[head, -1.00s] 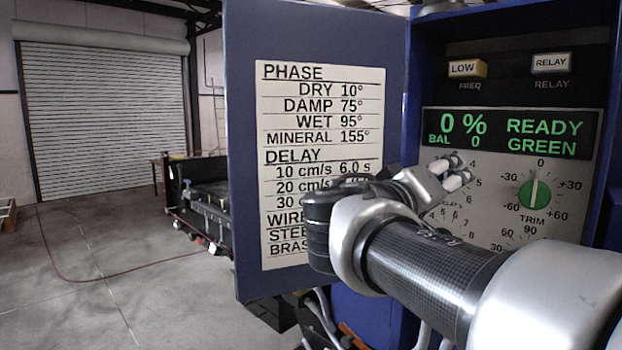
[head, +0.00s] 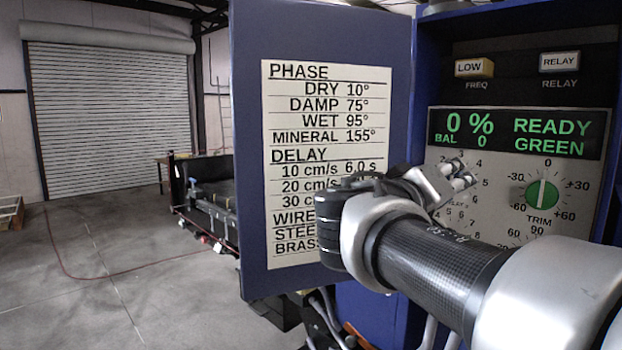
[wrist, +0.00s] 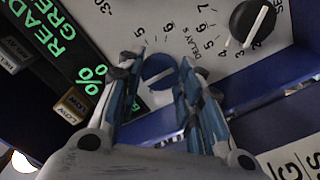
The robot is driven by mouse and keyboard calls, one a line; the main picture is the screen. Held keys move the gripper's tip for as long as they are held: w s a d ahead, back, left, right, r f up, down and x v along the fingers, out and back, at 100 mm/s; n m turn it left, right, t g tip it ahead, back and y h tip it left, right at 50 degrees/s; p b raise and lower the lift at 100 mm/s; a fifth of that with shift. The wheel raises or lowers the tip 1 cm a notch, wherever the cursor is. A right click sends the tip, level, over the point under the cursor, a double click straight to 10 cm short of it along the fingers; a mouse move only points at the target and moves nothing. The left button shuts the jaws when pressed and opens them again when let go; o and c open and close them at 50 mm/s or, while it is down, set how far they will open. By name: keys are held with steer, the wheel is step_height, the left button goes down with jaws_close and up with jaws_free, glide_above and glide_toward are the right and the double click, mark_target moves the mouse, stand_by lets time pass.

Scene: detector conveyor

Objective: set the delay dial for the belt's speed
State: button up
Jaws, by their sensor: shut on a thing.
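The chart (head: 330,110) on the open door gives 10 cm/s as 6.0 s; the values for 20 and 30 are covered.
A black knob (wrist: 253,22) sits below the delay dial. A green trim dial (head: 542,194) is to its right. The display (head: 515,134) reads 0 %, BAL 0, READY, GREEN. LOW (head: 474,68) and RELAY (head: 559,62) buttons are above. The blue door (head: 400,90) stands close left of my arm.

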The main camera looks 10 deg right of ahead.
steer(key=shift+n, duration=0.3)
steer(key=shift+c, duration=0.5)
steer(key=shift+n+p, duration=0.5)
steer(key=shift+n, duration=5.8)
steer(key=o, duration=1.1)
